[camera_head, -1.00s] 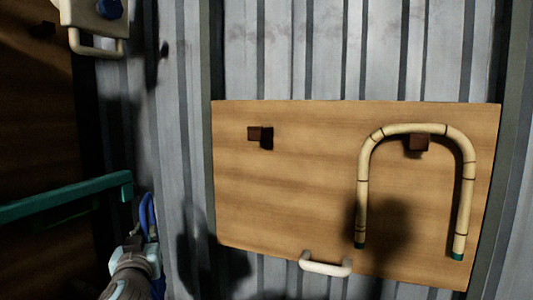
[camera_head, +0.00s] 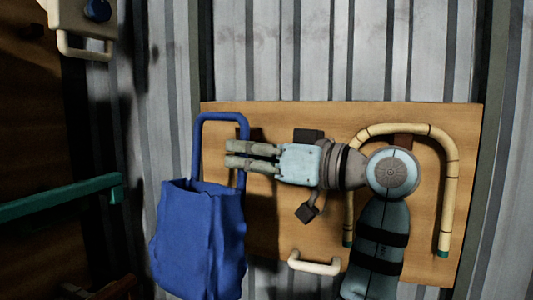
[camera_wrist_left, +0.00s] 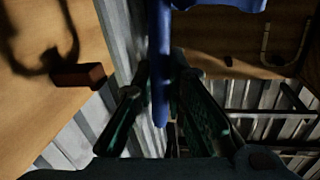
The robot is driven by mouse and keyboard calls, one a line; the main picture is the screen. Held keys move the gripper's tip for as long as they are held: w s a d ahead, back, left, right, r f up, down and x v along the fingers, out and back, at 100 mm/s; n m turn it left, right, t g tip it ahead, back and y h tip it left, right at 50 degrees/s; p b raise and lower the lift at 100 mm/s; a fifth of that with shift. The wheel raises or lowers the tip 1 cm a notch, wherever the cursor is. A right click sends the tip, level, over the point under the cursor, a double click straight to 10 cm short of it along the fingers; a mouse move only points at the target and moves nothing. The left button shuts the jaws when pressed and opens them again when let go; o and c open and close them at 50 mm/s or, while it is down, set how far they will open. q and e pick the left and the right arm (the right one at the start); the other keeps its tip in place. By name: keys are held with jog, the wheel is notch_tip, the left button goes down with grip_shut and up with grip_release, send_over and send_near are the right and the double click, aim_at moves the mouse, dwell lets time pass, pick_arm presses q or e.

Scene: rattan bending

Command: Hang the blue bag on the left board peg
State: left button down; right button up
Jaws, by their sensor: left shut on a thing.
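The blue bag (camera_head: 198,240) hangs upright in front of the metal wall and the left edge of the wooden board (camera_head: 225,120). My left gripper (camera_head: 232,155) is shut on the right side of its tall handle loop (camera_head: 200,150). In the left wrist view the handle (camera_wrist_left: 159,60) runs between the fingers (camera_wrist_left: 165,110), with a bit of bag (camera_wrist_left: 220,3) at the top. There a brown peg (camera_wrist_left: 78,76) juts from the board, left of and apart from the handle. In the head view the left peg is hidden or lost in shadow. My right gripper is not in view.
A bent rattan cane (camera_head: 452,190) hangs on the right peg (camera_head: 402,141), behind my arm. A white handle (camera_head: 314,264) is at the board's lower edge. A green bar (camera_head: 60,197) is at the left.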

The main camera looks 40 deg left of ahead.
pick_arm(q)
jog(key=shift+s+d+r, duration=0.1)
jog(key=shift+d+r, duration=0.2)
jog(key=w+a+f+p, duration=0.1)
jog(key=w+a+p, duration=0.1)
jog(key=w, duration=0.3)
jog(key=w+a+f+p, duration=0.1)
jog(key=w+a+p, duration=0.1)
jog(key=w+p, duration=0.3)
jog(key=shift+w+f, duration=0.2)
jog(key=shift+f, duration=0.15)
jog(key=c, duration=1.6)
grip_release()
jog(key=shift+o, duration=0.2)
notch_tip(320, 180, up, 10)
jog(key=shift+s+r, duration=0.1)
